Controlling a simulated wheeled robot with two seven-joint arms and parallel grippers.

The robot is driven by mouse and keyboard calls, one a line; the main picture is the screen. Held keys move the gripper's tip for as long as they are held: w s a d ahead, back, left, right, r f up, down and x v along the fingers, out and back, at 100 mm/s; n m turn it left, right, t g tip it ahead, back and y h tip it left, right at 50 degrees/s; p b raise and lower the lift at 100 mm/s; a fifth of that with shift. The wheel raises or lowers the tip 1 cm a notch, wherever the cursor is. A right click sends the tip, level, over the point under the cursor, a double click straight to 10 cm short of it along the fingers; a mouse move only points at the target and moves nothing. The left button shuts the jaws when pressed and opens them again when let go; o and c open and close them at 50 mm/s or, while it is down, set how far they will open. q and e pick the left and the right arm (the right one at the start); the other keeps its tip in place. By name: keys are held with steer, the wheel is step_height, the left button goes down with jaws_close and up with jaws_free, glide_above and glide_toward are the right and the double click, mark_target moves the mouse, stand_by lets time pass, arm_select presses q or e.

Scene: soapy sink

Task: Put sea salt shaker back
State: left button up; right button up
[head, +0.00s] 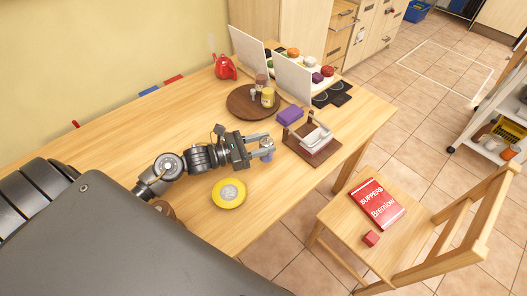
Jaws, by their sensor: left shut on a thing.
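My left gripper (262,143) reaches in from the left over the wooden table. It is shut on a small blue-grey shaker (267,154), which the fingers partly hide. I cannot read a label on it. A round dark brown tray (238,107) lies behind the gripper, apart from it. On the tray stand a yellowish jar (268,97), a reddish-brown-topped jar (261,82) and a small pale item (253,94). My right gripper is not in view.
A yellow round dish (229,193) lies in front. White panels (293,80) stand behind the tray, with a red teapot (225,67) left of them. A chair (335,212) is at the right.

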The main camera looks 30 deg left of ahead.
arm_select(q)
steer(key=shift+w+f, duration=0.2)
steer(key=shift+f, duration=0.05)
steer(key=f, duration=0.1)
steer(key=f+b, duration=0.1)
steer(key=f, duration=0.1)
steer(key=shift+w+a+f+b, duration=0.15)
steer(key=shift+w+b, duration=0.1)
steer(key=shift+b, duration=0.15)
steer(key=shift+s, duration=0.1)
steer(key=shift+f, duration=0.2)
steer(key=o, duration=1.1)
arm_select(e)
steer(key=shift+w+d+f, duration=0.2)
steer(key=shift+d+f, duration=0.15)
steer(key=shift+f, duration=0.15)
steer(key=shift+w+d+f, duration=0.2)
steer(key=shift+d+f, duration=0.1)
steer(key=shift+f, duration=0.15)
arm_select(q)
steer(key=shift+r, duration=0.1)
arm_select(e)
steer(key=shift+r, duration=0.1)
